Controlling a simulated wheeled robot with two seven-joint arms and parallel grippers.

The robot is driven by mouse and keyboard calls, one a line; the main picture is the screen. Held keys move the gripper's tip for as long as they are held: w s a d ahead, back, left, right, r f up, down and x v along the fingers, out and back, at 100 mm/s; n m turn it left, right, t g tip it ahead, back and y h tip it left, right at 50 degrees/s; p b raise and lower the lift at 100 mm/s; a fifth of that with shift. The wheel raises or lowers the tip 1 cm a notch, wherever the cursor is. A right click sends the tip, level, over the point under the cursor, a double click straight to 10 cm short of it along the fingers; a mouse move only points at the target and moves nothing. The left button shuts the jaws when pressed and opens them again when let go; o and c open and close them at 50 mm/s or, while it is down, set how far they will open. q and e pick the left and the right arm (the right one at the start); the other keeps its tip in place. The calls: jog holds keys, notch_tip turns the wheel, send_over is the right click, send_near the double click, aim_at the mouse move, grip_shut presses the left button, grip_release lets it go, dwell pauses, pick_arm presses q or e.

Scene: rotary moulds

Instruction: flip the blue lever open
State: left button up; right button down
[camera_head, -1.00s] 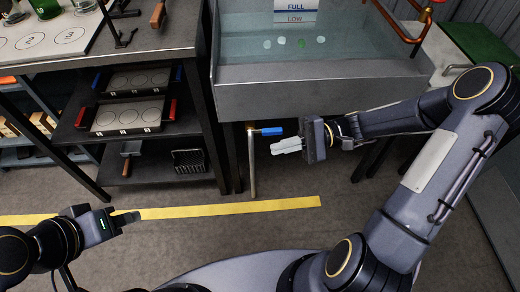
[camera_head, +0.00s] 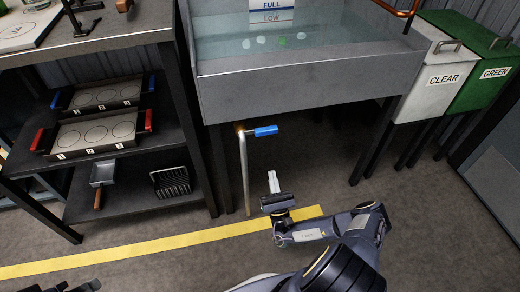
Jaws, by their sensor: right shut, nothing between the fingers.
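The blue lever (camera_head: 266,131) sticks out to the right, roughly level, from the top of a thin upright pipe (camera_head: 245,175) under the front of the water tank (camera_head: 300,78). My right gripper (camera_head: 273,181) is below the lever in the picture, clear of it, its pale fingers together and pointing up the picture. Nothing is between them. Dark parts of my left gripper (camera_head: 80,287) just show at the bottom left edge; its fingers are too cut off to read.
A shelf rack (camera_head: 130,190) with mould trays (camera_head: 97,132) stands left of the pipe. A white CLEAR bin (camera_head: 432,85) and a green GREEN bin (camera_head: 485,85) stand at the right. Dark tank legs (camera_head: 373,150) rise right of the lever. The floor between is clear.

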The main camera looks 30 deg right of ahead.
aim_at(258, 133)
jog(key=shift+f+m+h, duration=0.3)
jog(key=shift+h, duration=0.2)
jog(key=s+r+b+x, duration=0.1)
jog(key=b+x, duration=0.1)
jog(key=x, duration=1.1)
jog(key=shift+s+a+r+y, duration=0.25)
jog(key=shift+s+r+y, duration=0.05)
jog(key=shift+s, duration=0.1)
